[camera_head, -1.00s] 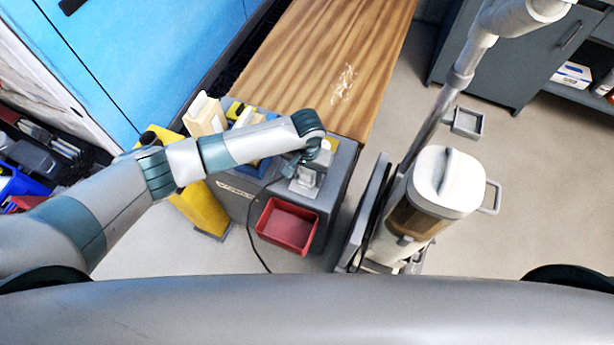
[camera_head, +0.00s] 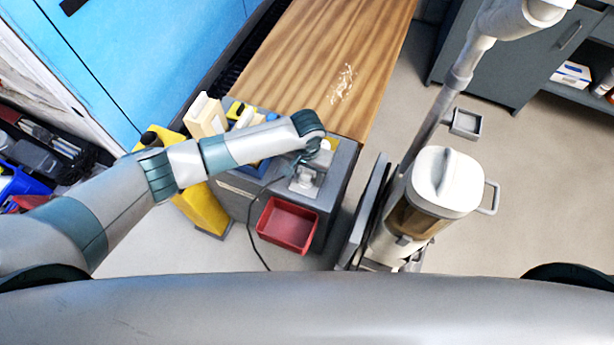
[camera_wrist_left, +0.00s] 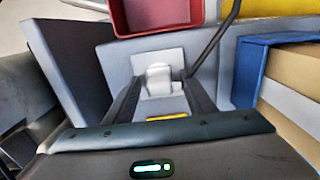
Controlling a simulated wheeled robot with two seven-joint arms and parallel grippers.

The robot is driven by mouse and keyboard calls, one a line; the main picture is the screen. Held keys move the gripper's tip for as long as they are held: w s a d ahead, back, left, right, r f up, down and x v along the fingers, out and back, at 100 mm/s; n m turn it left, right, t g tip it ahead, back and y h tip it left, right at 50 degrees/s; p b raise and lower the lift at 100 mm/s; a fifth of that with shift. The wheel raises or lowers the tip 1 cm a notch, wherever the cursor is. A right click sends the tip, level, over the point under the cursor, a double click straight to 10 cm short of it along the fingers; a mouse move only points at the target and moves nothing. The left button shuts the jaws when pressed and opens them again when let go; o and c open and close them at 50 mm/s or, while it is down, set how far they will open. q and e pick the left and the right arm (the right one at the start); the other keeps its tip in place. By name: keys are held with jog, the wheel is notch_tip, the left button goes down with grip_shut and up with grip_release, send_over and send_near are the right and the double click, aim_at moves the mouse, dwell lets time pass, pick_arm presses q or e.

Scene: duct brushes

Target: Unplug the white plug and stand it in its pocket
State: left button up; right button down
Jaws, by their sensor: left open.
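The white plug (camera_wrist_left: 158,78) stands on a pale grey square block (camera_wrist_left: 172,55) in the left wrist view. In the head view the plug (camera_head: 305,181) is small, on top of the grey cabinet near its front edge. I cannot tell whether it sits in a socket or a pocket. My left gripper (camera_wrist_left: 162,88) is open, with one finger on either side of the plug in the picture; contact is not visible. In the head view the left gripper (camera_head: 303,162) is partly hidden under its own wrist. My right gripper is not in view.
A red bin (camera_head: 287,224) hangs at the grey cabinet's front. A dark cable (camera_head: 249,221) runs down beside it. A white vacuum-like machine (camera_head: 440,183) stands right. The wooden bench (camera_head: 310,50) extends behind.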

aim_at(307, 174)
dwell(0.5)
pick_arm(q)
grip_shut()
jog(key=shift+r+p, duration=0.15)
jog(key=shift+p, duration=0.2)
jog(key=shift+r+p, duration=2.9)
jog(key=shift+p, duration=0.5)
notch_tip(307, 174, up, 3)
jog(key=p, duration=0.4)
